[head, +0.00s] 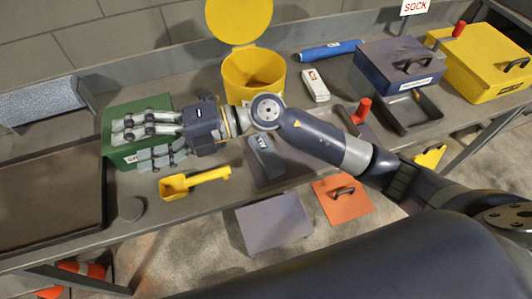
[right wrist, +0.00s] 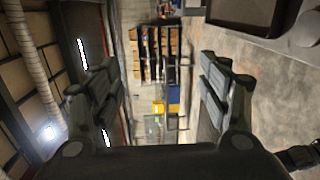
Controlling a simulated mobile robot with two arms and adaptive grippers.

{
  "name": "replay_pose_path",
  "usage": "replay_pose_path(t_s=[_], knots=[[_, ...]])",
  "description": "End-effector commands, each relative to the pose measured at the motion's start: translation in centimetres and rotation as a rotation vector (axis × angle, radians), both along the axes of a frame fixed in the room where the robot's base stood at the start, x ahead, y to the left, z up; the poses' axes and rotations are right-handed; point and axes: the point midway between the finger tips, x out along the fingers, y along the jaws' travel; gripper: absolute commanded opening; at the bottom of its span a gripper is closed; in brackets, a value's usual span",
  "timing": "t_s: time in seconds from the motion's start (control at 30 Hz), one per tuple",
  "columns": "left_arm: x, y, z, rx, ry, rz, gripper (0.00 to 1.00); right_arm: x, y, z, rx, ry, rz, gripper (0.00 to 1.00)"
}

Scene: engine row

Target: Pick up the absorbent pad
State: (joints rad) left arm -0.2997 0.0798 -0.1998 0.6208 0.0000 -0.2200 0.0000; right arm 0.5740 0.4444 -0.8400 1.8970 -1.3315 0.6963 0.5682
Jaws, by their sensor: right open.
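A speckled light blue-grey pad-like piece (head: 42,100) rests tilted on a dark support at the far left of the bench. A flat plain grey sheet (head: 273,222) lies lower, beyond the bench's front edge. I cannot tell for sure which is the absorbent pad. My right gripper (head: 150,138) reaches left over the green box and covers part of it. It is open, with its fingers wide apart (right wrist: 160,95) and nothing between them in the right wrist view. It is to the right of the speckled piece and apart from it. My left gripper is not in view.
A green box (head: 120,160), yellow scoop (head: 195,182) and yellow bin with raised lid (head: 252,85) stand around my right gripper. Blue (head: 390,68) and yellow (head: 485,70) toolboxes are at the right. A dark tray (head: 50,205) lies at the left. An orange plate (head: 342,200) is below.

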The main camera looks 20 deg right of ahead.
Motion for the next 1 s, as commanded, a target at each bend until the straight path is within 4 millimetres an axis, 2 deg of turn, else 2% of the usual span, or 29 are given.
replay_pose_path(t_s=[0.1,0.17,0.2,0.27,0.3,0.4,0.5,0.6,0.7,0.77,1.0], knots=[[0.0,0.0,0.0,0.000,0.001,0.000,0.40,0.0,-1.9,-5.7,-0.315,-0.085,0.115,0.70],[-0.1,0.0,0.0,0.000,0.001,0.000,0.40,0.6,-3.9,-8.4,-0.480,-0.112,0.155,0.70],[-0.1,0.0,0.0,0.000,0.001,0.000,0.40,1.1,-5.6,-10.1,-0.594,-0.123,0.174,0.70],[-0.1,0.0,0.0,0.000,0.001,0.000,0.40,2.3,-8.6,-12.3,-0.768,-0.135,0.188,0.70],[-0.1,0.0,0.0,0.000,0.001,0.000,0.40,3.2,-11.0,-13.5,-0.882,-0.137,0.191,0.70],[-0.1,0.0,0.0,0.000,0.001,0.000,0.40,5.5,-16.8,-15.0,-1.139,-0.126,0.173,0.70],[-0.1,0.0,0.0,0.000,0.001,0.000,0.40,7.1,-21.8,-15.2,-1.338,-0.103,0.139,0.70],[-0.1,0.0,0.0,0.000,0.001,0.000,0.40,8.2,-25.0,-14.9,-1.462,-0.082,0.107,0.70],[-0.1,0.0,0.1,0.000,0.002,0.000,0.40,8.5,-26.6,-14.9,-1.521,-0.067,0.091,0.70],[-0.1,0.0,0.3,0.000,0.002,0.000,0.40,8.5,-26.9,-15.4,-1.532,-0.061,0.091,0.70],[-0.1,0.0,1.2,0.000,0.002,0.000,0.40,8.5,-26.8,-19.1,-1.529,-0.062,0.093,0.70]])
